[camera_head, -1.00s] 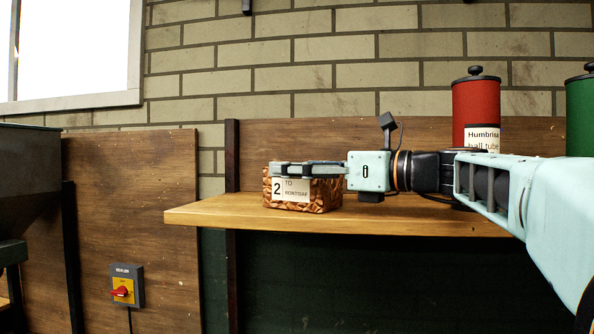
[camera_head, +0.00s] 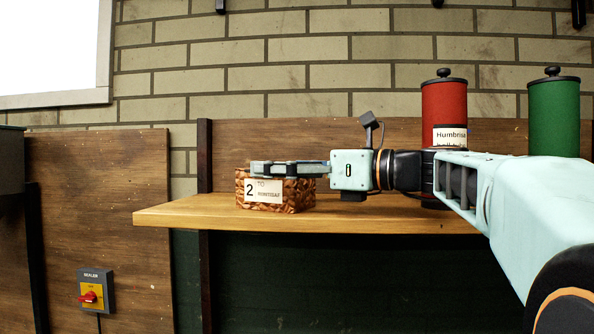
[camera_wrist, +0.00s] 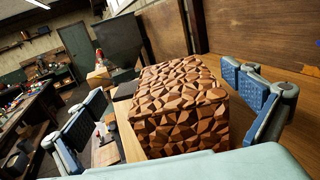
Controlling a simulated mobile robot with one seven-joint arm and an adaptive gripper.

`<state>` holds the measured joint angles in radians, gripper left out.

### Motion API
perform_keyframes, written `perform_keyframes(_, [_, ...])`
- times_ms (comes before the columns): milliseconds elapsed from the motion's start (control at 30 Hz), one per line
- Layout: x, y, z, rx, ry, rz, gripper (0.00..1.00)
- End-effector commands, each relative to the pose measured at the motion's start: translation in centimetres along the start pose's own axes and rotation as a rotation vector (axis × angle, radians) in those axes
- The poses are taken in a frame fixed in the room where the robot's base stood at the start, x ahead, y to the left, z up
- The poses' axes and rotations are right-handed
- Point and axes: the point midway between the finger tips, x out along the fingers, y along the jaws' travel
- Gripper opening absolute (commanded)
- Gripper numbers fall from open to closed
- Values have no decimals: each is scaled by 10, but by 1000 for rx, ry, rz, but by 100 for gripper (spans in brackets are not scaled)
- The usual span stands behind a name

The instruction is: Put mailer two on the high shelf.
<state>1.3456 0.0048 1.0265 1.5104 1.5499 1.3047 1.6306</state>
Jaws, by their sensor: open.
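Mailer two is a box (camera_head: 290,195) with a brown faceted pattern and a white label reading 2 (camera_head: 263,190). It sits upright on the wooden shelf (camera_head: 360,215), near the shelf's left end. My gripper (camera_head: 257,169) is level, reaching in from the right at the height of the box's top. In the wrist view the box (camera_wrist: 180,105) lies between my two spread fingers (camera_wrist: 163,82), with a visible gap at the right finger. Whether the left finger touches it is hard to tell.
A red canister (camera_head: 443,105) and a green canister (camera_head: 553,115) stand on the right, behind my arm. A wooden back panel (camera_head: 300,140) rises behind the box. A switch box (camera_head: 95,292) is at lower left. The shelf's left end is clear.

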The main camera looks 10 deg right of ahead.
Motion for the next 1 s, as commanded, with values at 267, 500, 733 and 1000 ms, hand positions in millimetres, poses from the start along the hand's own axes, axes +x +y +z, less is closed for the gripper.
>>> perform_keyframes(267, [-56,-1,-1,-1,-1,-4,100])
perform_keyframes(500, [-91,0,0,-1,-1,-1,100])
perform_keyframes(733, [-102,0,0,0,-1,0,100])
perform_keyframes(1000, [-102,0,0,0,-1,0,100])
